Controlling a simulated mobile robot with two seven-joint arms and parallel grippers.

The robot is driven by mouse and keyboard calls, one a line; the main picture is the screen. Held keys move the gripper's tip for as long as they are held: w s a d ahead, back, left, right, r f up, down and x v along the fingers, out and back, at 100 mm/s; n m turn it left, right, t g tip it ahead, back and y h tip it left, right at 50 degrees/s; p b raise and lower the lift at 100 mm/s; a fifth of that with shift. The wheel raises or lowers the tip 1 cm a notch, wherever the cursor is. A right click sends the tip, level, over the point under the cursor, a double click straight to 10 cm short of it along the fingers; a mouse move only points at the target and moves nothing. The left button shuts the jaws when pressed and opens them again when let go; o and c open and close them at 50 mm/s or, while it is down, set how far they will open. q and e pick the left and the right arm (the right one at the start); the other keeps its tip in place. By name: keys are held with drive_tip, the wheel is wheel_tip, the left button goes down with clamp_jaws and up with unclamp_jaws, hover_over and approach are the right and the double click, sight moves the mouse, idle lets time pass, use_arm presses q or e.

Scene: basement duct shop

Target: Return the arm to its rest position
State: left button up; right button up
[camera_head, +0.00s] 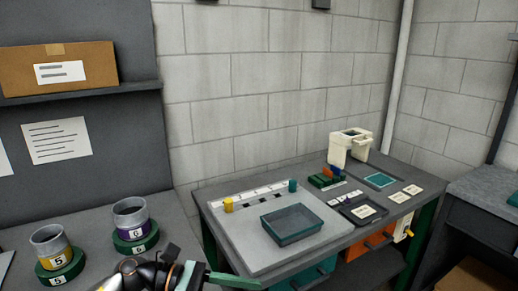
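My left arm comes in at the bottom edge, left of the middle, with dark and orange joints. Its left gripper (212,279) has teal-green parts pointing right, just in front of the near corner of the middle table. The lower part is cut off by the picture edge, so its opening and anything in it cannot be made out. My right gripper is not in view.
Left bench: cups marked 5 (48,243) and 6 (131,215) on green bases. Middle table (222,252): a teal tray (291,224), yellow cylinder (228,204), teal cylinder (292,185), dark card tray (345,208), white device (349,147). Cardboard box (95,65) on a shelf.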

use_arm(q)
drive_tip(key=a+f+m+t+y, duration=0.35)
drive_tip(key=m+t, duration=0.25)
drive_tip(key=m, duration=0.5)
drive_tip(key=a+f+m+t+y+p, duration=0.15)
drive_tip(key=f+m+t, duration=0.35)
drive_tip(key=m, duration=0.6)
drive_tip(key=a+f+m+t+y, duration=0.35)
drive_tip(key=m+t, duration=0.25)
drive_tip(key=m, duration=0.5)
drive_tip(key=s+a+f+n+g+y, duration=0.2)
drive_tip(key=s+f+n+g, duration=0.1)
drive_tip(key=s+f+n, duration=0.3)
drive_tip(key=s+a+f+n+g+y, duration=0.3)
drive_tip(key=s+f+n, duration=0.4)
drive_tip(key=s+f, duration=0.3)
drive_tip(key=shift+a+f+g+y, duration=0.35)
drive_tip(key=shift+f+g, duration=0.15)
drive_tip(key=shift+f, duration=0.15)
drive_tip(key=shift+a, duration=0.1)
